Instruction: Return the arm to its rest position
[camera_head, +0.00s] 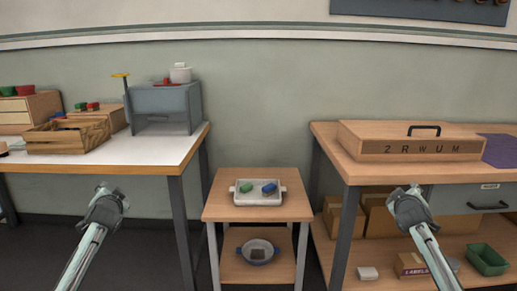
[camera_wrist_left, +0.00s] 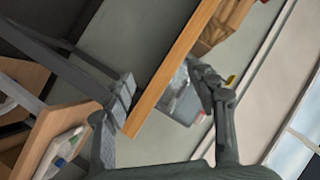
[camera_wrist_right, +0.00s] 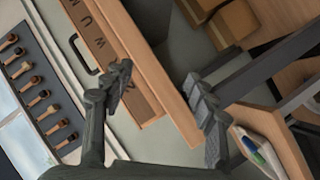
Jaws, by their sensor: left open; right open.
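My left gripper (camera_head: 106,201) is raised in front of the left table, over open floor. It is open and empty in the left wrist view (camera_wrist_left: 165,95). My right gripper (camera_head: 409,196) is raised in front of the right workbench and clear of it. It is open and empty in the right wrist view (camera_wrist_right: 165,100). Both arms come in from the bottom corners, and neither gripper touches anything in view.
A small stand (camera_head: 212,207) between the tables bears a white tray (camera_head: 257,201) with a green and a blue brush-like piece. The left table (camera_head: 160,154) bears a grey machine (camera_head: 163,105) and wooden crate (camera_head: 66,138). The right workbench (camera_head: 348,172) bears a wooden case (camera_head: 412,150).

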